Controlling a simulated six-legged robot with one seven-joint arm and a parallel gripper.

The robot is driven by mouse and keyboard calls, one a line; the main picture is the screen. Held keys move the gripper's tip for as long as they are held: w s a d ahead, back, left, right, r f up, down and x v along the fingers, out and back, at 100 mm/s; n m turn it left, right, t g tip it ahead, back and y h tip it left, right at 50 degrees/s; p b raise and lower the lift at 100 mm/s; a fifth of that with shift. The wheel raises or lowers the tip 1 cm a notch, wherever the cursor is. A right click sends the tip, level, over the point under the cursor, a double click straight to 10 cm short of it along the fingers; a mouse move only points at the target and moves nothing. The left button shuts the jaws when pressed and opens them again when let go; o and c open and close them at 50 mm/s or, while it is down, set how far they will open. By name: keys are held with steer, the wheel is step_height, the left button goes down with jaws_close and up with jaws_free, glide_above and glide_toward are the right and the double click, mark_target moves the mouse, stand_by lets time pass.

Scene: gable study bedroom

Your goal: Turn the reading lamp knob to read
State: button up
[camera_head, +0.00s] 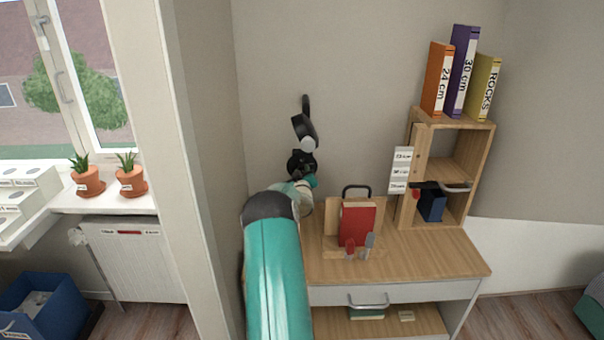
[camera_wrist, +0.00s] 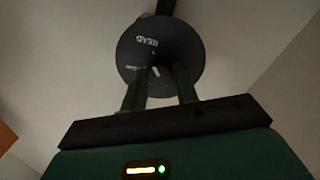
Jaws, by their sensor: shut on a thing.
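The reading lamp (camera_head: 304,128) is dark, with a curved arm and a pale bulb end, and is fixed to the wall above the desk. In the wrist view its round dark dial (camera_wrist: 185,45) carries the word READ at the top and another, smaller mark at the left that I cannot read well. A small pale pointer shows near the dial's middle. My gripper (camera_wrist: 160,85) has its two fingers on the knob at the dial's centre and is shut on it. The fingers hide much of the knob. In the head view my gripper (camera_head: 302,163) is just under the lamp.
The desk (camera_head: 440,255) holds a book stand with a red book (camera_head: 357,224). A wooden shelf unit (camera_head: 455,115) with several upright binders stands at the right. Potted plants (camera_head: 131,180) sit on the window sill at the left, beyond a wall edge (camera_head: 185,140).

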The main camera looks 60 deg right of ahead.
stand_by(0.4)
steer(key=o, duration=1)
steer(key=shift+c, duration=0.2)
steer(key=v, duration=1.3)
steer(key=shift+a, duration=0.4)
steer(key=shift+s, duration=0.2)
